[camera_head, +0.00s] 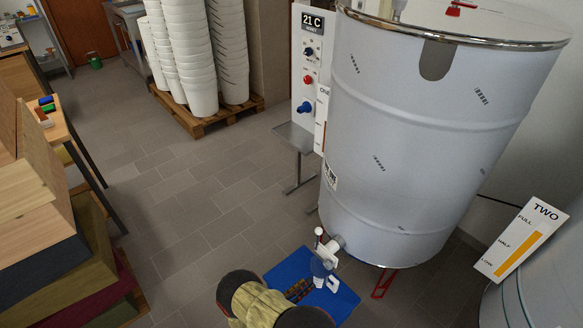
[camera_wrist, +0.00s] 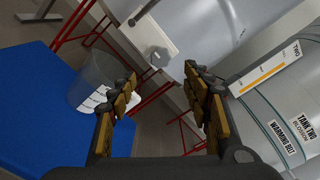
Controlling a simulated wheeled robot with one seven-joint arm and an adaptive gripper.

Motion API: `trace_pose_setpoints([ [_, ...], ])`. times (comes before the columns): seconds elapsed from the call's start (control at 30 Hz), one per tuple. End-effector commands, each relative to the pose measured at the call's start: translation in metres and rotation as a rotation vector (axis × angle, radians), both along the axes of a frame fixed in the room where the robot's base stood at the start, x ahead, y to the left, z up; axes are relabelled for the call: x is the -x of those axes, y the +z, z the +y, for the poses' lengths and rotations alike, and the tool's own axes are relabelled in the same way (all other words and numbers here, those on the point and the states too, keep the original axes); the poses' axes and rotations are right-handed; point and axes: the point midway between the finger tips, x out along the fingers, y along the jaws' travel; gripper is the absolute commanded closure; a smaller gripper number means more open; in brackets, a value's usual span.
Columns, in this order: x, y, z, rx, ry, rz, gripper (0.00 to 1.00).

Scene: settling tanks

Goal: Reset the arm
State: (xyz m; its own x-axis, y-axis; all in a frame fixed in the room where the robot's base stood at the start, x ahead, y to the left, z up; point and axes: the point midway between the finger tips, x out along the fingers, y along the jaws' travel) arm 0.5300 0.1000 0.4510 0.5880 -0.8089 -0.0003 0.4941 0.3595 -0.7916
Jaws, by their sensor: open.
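My gripper (camera_wrist: 160,73) is open, with nothing between its fingers in the wrist view. In the head view my gripper (camera_head: 299,290) is low over the blue mat (camera_head: 345,300), just left of a small pale jug (camera_head: 322,268). The jug is under the tap (camera_head: 330,245) of the large tank (camera_head: 420,130). In the wrist view a clear jug (camera_wrist: 97,72) with white marks stands on the blue mat (camera_wrist: 40,110), beyond my left finger, which partly covers it. I cannot tell whether they touch.
Red tank legs (camera_head: 383,284) stand right of the mat. Tank two's level sign (camera_head: 522,238) is at the right. A control panel (camera_head: 308,70) stands left of the large tank. Stacked white buckets (camera_head: 180,50) stand on a pallet behind. Wooden furniture lines the left; the tiled floor between is clear.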

Motion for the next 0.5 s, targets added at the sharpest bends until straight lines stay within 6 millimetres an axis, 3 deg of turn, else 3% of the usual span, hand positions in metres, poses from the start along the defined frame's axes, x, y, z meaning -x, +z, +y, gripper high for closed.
trace_pose_setpoints([
  [0.27,0.006,-0.011,-0.004,-0.098,-0.028,-0.068,0.51],
  [0.4,0.045,-0.027,-0.031,-0.175,-0.140,-0.096,0.51],
  [0.5,0.075,-0.029,-0.048,-0.226,-0.238,-0.128,0.51],
])
